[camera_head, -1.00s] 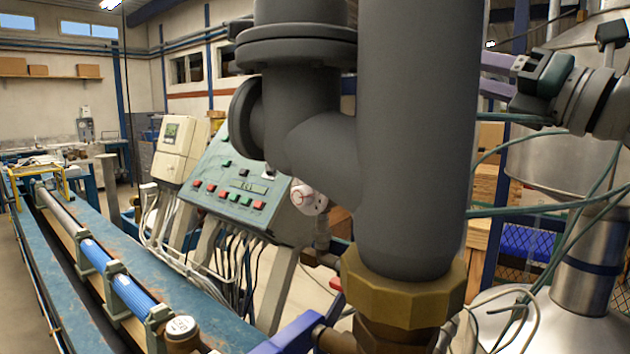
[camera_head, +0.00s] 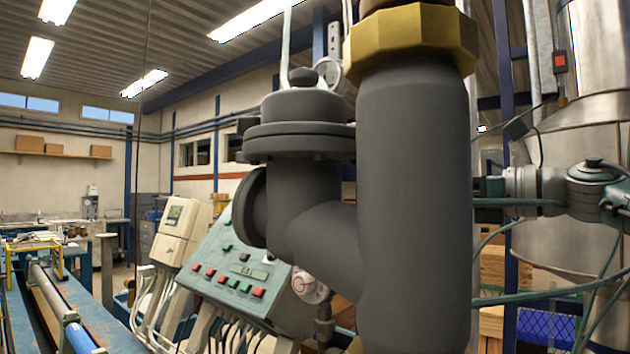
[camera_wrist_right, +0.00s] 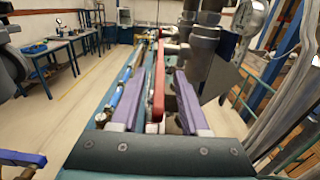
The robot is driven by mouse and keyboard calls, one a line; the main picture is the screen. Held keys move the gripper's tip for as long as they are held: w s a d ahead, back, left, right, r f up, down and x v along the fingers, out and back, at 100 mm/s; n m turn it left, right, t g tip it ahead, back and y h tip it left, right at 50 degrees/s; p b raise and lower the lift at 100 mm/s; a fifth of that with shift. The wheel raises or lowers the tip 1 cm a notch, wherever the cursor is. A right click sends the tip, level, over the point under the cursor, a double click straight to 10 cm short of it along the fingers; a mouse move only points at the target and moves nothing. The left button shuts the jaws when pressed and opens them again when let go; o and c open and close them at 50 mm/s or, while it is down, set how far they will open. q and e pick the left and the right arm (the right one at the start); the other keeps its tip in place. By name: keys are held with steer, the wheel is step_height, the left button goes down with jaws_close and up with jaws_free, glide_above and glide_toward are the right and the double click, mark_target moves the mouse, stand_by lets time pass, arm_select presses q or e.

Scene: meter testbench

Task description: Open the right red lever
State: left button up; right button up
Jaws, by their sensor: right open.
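In the right wrist view a long red lever (camera_wrist_right: 159,82) stands between the two purple fingers of my right gripper (camera_wrist_right: 159,98). The gripper is open, with a finger on each side of the lever. I cannot tell whether either finger touches it. In the head view the lever is not visible, and the right gripper is hidden behind the thick dark pipe (camera_head: 415,200); only my right arm shows to the right of it. My left gripper is in neither view.
Dark pipework with a brass nut (camera_head: 410,38) fills the middle of the head view. A green control panel (camera_head: 240,262) and a pale meter box (camera_head: 180,230) stand left of it. A blue bench rail (camera_head: 75,335) runs at lower left. Open floor (camera_wrist_right: 75,110) lies left in the wrist view.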

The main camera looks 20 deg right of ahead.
steer(key=shift+w+a, duration=0.15)
steer(key=shift+w, duration=0.05)
jaws_close()
stand_by(0.3)
stand_by(1.1)
